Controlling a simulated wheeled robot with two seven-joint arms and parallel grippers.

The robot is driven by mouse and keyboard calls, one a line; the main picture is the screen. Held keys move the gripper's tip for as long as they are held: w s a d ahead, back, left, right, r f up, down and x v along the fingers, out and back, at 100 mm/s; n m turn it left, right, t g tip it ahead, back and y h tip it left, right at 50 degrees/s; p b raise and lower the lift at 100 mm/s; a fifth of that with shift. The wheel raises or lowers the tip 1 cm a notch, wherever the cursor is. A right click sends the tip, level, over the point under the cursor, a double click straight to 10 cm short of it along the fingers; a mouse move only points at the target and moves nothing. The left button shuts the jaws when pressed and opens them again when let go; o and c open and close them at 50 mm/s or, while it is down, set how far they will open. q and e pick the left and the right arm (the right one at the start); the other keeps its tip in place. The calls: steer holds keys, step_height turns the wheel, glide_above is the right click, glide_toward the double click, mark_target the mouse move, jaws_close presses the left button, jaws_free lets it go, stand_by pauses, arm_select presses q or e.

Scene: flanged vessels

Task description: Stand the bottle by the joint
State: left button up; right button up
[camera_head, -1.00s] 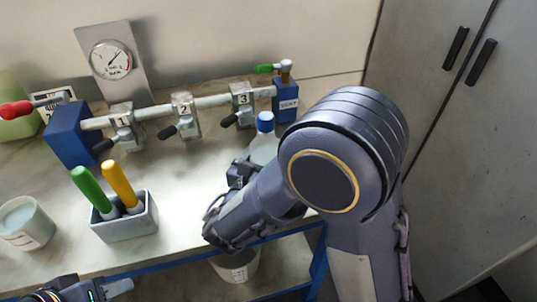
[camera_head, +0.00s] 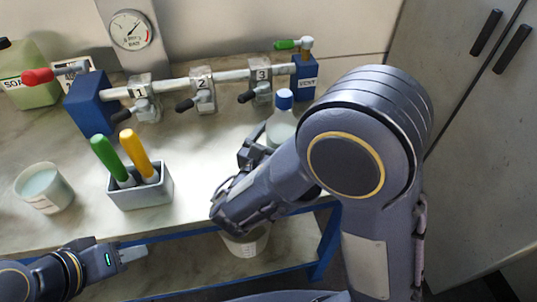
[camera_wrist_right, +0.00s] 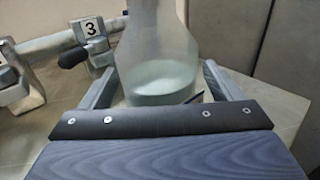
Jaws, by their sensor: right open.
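The clear bottle (camera_head: 281,127) with a blue cap stands upright on the bench, at the right end of the pipe and in front of joint 3 (camera_head: 261,80). It holds a pale liquid. My right gripper (camera_head: 255,155) is at the bottle, partly hidden by my own arm. In the right wrist view the bottle (camera_wrist_right: 157,50) stands between the two open fingers (camera_wrist_right: 160,88); I cannot tell whether they touch it. Joints 1 (camera_head: 144,97) and 2 (camera_head: 202,88) are further left on the pipe. My left gripper (camera_head: 133,253) is low at the left, off the bench's front; its jaw state is unclear.
A grey holder (camera_head: 141,191) with a green and a yellow handle stands mid-bench, a white cup (camera_head: 43,188) left of it. A gauge (camera_head: 130,30) and a soap container (camera_head: 27,88) are behind. A container (camera_head: 245,243) sits below the bench's front edge. Cabinet doors are right.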

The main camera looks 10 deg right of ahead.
steer(key=v, duration=1)
